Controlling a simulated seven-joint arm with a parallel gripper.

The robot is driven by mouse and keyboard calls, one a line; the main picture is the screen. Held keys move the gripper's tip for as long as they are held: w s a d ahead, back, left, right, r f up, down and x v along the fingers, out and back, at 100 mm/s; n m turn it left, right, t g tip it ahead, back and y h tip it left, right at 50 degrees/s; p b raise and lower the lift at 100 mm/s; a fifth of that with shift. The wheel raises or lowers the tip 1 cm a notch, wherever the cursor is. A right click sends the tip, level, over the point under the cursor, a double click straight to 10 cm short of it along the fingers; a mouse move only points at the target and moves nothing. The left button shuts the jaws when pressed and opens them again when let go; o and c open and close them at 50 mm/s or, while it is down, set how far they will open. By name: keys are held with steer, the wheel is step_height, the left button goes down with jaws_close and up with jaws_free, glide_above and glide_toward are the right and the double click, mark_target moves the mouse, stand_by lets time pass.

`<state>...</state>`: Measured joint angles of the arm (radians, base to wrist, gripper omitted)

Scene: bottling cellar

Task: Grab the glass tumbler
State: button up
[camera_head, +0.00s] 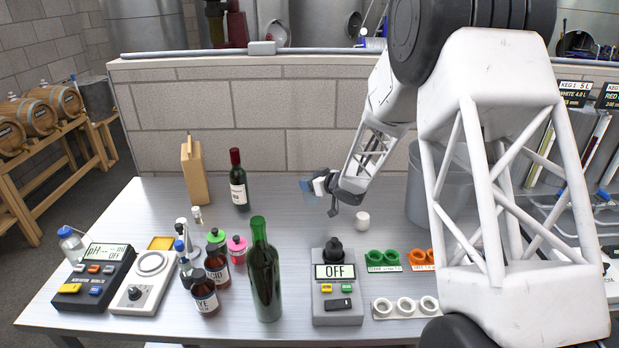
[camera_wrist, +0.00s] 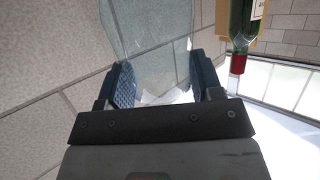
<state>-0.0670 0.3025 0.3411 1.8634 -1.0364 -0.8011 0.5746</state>
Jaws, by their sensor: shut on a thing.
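The glass tumbler (camera_wrist: 150,40) is clear with a faint blue tint. In the wrist view it stands between the two blue padded fingers of my gripper (camera_wrist: 166,85), which is shut on it. In the head view the tumbler (camera_head: 306,185) shows as a small bluish shape at the tip of my gripper (camera_head: 318,187), above the back part of the table. The wrist view shows the wall behind the glass. The tumbler's far end is cut off by the top edge of the wrist view.
A red-capped wine bottle (camera_head: 238,182) and a wooden box (camera_head: 194,172) stand left of my gripper. A small white cup (camera_head: 362,220) is below right. A green bottle (camera_head: 263,275), a meter (camera_head: 337,292) and brown bottles (camera_head: 204,294) stand nearer the front. A grey bin (camera_head: 425,190) is at right.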

steer(key=s+d, duration=0.1)
steer(key=s, duration=0.8)
steer(key=shift+s+d+r, duration=0.25)
steer(key=shift+d+r, duration=0.15)
steer(key=shift+r, duration=0.05)
